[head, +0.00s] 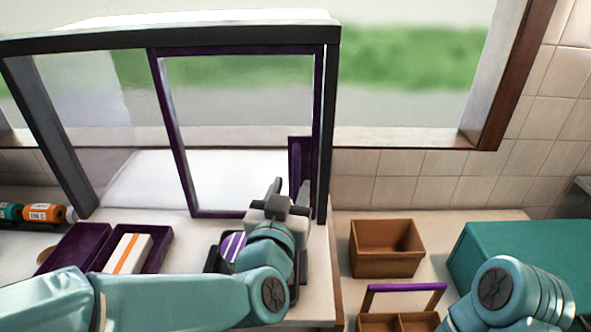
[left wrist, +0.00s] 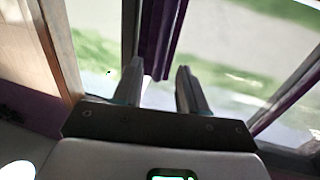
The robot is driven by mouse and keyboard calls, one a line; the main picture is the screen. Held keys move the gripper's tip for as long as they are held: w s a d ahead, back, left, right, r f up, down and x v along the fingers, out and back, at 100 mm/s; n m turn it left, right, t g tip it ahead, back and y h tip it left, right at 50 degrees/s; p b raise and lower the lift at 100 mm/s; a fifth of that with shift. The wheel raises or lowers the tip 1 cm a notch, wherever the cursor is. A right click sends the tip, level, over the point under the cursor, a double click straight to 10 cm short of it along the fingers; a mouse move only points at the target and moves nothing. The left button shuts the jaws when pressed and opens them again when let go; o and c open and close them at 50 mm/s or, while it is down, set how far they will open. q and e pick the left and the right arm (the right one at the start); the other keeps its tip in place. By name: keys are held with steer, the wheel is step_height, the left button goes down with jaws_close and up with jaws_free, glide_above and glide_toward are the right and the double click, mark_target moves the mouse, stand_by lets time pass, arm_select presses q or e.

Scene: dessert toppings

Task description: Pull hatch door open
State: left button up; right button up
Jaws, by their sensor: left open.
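The hatch door (head: 173,130) is a clear pane in a thin purple frame, set in the dark-framed glass case (head: 230,38). It looks shut or nearly so. A purple upright handle (head: 296,160) sits at its right edge. My left gripper (head: 289,190) is open just below and in front of the handle, fingers pointing up. In the left wrist view, the purple handle (left wrist: 163,38) lies beyond and roughly between the open fingertips (left wrist: 160,78); I cannot tell whether they touch. My right arm shows at bottom right, its gripper out of view.
Purple trays (head: 78,247) with a white, orange-striped box (head: 128,254) lie at left. A purple-striped item (head: 232,246) sits beside my left wrist. A brown box (head: 386,265), a purple-handled caddy (head: 403,288) and a teal box (head: 525,255) stand at right.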

mark_target(295, 175)
arm_select(q)
steer(key=w, duration=0.3)
steer(key=shift+w+d+p, duration=0.25)
steer(key=shift+w+p, duration=0.15)
steer(key=shift+w+d, duration=0.15)
steer(key=shift+w, duration=0.25)
steer(key=shift+s+r, duration=0.1)
steer(key=shift+s, duration=0.2)
steer(key=shift+w, duration=0.15)
jaws_close()
steer(key=a+b, duration=0.1)
steer(key=a, duration=0.1)
steer(key=a+b, duration=0.1)
steer(key=a, duration=0.1)
steer(key=shift+a+f, duration=0.2)
steer(key=shift+a, duration=0.05)
steer(key=shift+a+r, duration=0.1)
steer(key=shift+a, duration=0.05)
steer(key=shift+d, duration=0.2)
